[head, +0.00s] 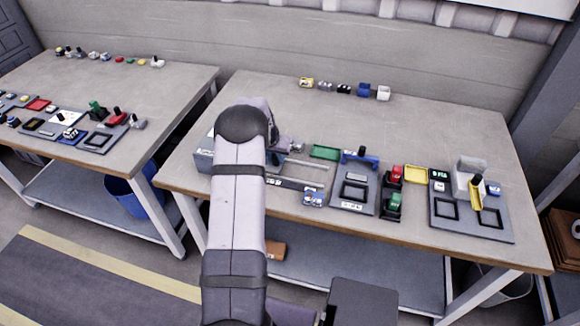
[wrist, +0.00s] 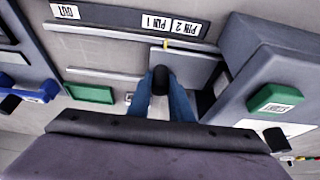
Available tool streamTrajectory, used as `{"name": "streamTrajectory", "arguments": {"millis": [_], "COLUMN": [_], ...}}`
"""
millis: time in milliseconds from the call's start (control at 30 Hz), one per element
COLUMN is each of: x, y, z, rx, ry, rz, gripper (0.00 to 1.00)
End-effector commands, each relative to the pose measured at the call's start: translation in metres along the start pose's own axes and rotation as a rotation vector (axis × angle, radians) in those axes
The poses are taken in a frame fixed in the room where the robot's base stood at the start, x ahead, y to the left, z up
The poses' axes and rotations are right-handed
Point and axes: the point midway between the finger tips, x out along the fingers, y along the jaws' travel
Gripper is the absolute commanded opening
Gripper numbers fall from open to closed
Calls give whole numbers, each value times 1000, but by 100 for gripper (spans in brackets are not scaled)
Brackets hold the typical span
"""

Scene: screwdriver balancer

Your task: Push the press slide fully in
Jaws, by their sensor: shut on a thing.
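In the wrist view, my gripper (wrist: 161,98) has its two blue fingers closed around a black knob (wrist: 160,77). The knob stands at the edge of a grey plate, the press slide (wrist: 180,62), which lies between rails. The grey press body (wrist: 270,75) with a green button (wrist: 275,97) is to the right, close to the slide. A label strip (wrist: 130,20) along the rail reads OUT, PIN 1 and PIN 2. In the head view, the press body (head: 203,161) shows left of my arm and the rails (head: 298,163) show right of it; my arm hides the slide.
A green tray (head: 325,152), a blue bracket (head: 360,159) and a grey fixture plate (head: 354,190) are right of the rails. Red and green blocks (head: 395,188) and another station (head: 470,215) stand farther right. Small parts line the back; the table between is clear.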

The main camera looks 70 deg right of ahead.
Motion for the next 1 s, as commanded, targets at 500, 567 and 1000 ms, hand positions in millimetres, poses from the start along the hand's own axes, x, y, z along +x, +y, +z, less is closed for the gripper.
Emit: {"name": "streamTrajectory", "arguments": {"millis": [500,567,1000], "x": [6,6,6], "y": [-23,-24,-25], "z": [10,10,10], "rx": [1,1,2], "ry": [-22,-22,-21], "rz": [6,6,4], "gripper": [0,0,0]}}
